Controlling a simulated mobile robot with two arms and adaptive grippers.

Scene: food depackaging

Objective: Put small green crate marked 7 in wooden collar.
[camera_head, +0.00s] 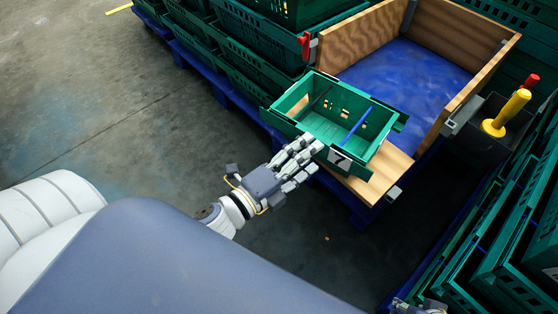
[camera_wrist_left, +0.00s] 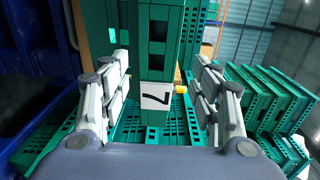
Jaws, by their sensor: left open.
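The small green crate (camera_head: 360,158) is an open box with a white label marked 7 on its near face. It lies over the near side of the wooden collar (camera_head: 480,78), and I cannot tell if it rests on the wood. My left gripper (camera_head: 309,160) is open beside the crate's near left side. In the left wrist view the left gripper (camera_wrist_left: 165,88) has its fingers apart, with the crate's 7 label (camera_wrist_left: 156,96) between and beyond them. Part of my right gripper (camera_head: 420,307) shows at the bottom edge; its fingers are mostly hidden.
The collar has a blue floor (camera_head: 415,75) with clear room. Stacked green crates (camera_head: 240,50) on a blue pallet stand behind left, and more crates (camera_head: 500,250) stand at the right. A dark bin (camera_head: 478,128) with a yellow-handled tool (camera_head: 508,112) is right of the collar.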

